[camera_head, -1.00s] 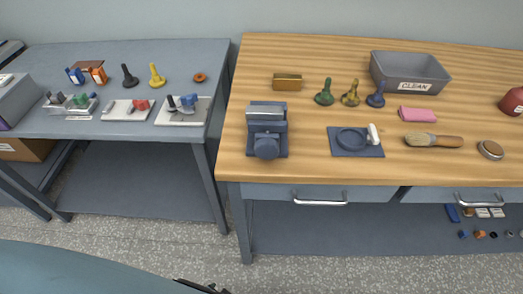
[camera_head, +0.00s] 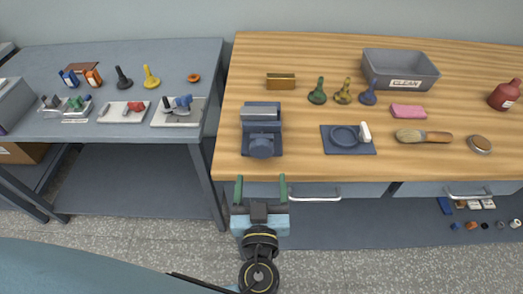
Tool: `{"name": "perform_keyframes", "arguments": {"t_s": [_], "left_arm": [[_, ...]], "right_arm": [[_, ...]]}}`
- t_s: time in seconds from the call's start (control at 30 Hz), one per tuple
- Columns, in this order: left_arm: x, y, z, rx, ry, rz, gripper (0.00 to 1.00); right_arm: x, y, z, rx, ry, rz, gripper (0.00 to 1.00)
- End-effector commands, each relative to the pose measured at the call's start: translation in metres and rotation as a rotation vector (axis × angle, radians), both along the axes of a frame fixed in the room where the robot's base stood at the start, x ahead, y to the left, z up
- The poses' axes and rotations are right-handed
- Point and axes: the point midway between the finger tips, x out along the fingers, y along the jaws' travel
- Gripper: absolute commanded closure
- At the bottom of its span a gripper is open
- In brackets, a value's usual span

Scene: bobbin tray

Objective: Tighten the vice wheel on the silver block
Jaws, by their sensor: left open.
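The blue-grey vice (camera_head: 261,135) stands near the left front of the wooden bench, its round wheel (camera_head: 261,147) facing the front edge. The silver block (camera_head: 261,113) shows as a light bar at the top of the vice, apparently between its jaws; the exact contact is too small to tell. My left gripper (camera_head: 260,182) is in front of the bench's front edge, just below the vice in the picture. Its two green fingers are spread apart with nothing between them, and it does not touch the wheel. My right gripper is not in view.
A blue plate with a ring and white handle (camera_head: 348,139) lies right of the vice. A brass block (camera_head: 281,81) lies behind it. A grey CLEAN bin (camera_head: 400,70), pink sponge (camera_head: 408,111) and brush (camera_head: 423,136) are further right. Drawer handles stick out in front.

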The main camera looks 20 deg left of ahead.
Motion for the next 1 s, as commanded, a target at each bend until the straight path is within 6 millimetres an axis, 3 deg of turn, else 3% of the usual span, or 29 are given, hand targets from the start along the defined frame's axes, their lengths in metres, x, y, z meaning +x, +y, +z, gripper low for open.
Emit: {"name": "perform_keyframes", "arguments": {"t_s": [0.2,0.4,0.83,1.0], "left_arm": [[0.046,0.013,0.003,0.001,-0.001,0.0,0.26],[0.074,0.021,0.001,0.002,0.002,0.0,0.26],[0.084,0.024,-0.001,0.0,0.003,-0.001,0.26],[0.084,0.024,-0.001,0.0,0.002,-0.001,0.46]], "right_arm": [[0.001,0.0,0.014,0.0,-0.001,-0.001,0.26],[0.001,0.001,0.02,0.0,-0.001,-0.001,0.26],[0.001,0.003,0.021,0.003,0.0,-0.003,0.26],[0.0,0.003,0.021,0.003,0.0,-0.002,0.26]]}}
